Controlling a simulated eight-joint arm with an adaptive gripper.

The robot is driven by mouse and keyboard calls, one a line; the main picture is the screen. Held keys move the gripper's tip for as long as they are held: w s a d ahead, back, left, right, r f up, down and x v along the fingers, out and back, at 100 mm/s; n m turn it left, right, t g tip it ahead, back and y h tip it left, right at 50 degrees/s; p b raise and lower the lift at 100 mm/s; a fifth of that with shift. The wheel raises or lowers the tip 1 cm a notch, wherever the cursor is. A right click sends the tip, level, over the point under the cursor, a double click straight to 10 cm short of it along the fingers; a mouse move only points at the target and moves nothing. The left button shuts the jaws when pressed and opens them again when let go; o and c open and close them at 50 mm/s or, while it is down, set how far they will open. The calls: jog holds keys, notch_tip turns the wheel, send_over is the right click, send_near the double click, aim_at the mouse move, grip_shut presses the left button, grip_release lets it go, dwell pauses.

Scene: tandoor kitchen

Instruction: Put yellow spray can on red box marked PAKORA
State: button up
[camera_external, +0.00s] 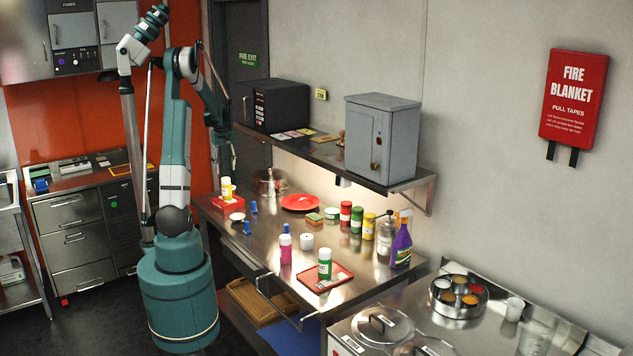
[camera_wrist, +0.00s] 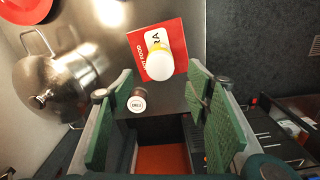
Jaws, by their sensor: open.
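The yellow spray can (camera_external: 226,192) with a white cap stands upright on the red box (camera_external: 238,205) at the far left end of the steel table. In the wrist view the can (camera_wrist: 160,64) is seen from above on the red box (camera_wrist: 137,40), whose partly covered label shows "RA" and "HOT FOOD". My gripper (camera_external: 224,158) is above and behind the can, near the table's far end. In the wrist view my gripper (camera_wrist: 160,90) is open and empty, its green fingers spread apart. The can is beyond the fingertips and apart from them.
A small dark container (camera_wrist: 137,101) with a white top shows between the fingers. A steel pot (camera_wrist: 50,82) with a handle stands beside the box, with a red plate (camera_external: 300,202) further on. Blue items (camera_external: 254,207) and several bottles stand along the table. A shelf (camera_external: 335,158) overhangs the back.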

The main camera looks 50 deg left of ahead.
jog(key=w+d+r+m+t+y, duration=0.15)
jog(key=d+r, duration=0.25)
jog(key=d, duration=0.7)
jog(key=w+d+r+m, duration=0.25)
jog(key=d+r, duration=0.25)
jog(key=d, duration=0.6)
jog(key=w+d+r+m+t, duration=0.1)
jog(key=d+r+m, duration=0.25)
jog(key=d, duration=0.75)
jog(key=s+d+m+t, duration=0.2)
jog(key=s+d+m, duration=0.2)
jog(key=d, duration=1)
jog(key=s+d+m+t+h, duration=0.1)
jog(key=s+d+m, duration=0.3)
jog(key=s+d, duration=0.5)
jog(key=d+t, duration=0.1)
jog(key=d, duration=0.4)
jog(key=shift+s+r+m+t, duration=0.2)
jog(key=shift+r+m+t, duration=0.1)
jog(key=shift+m+t, duration=0.05)
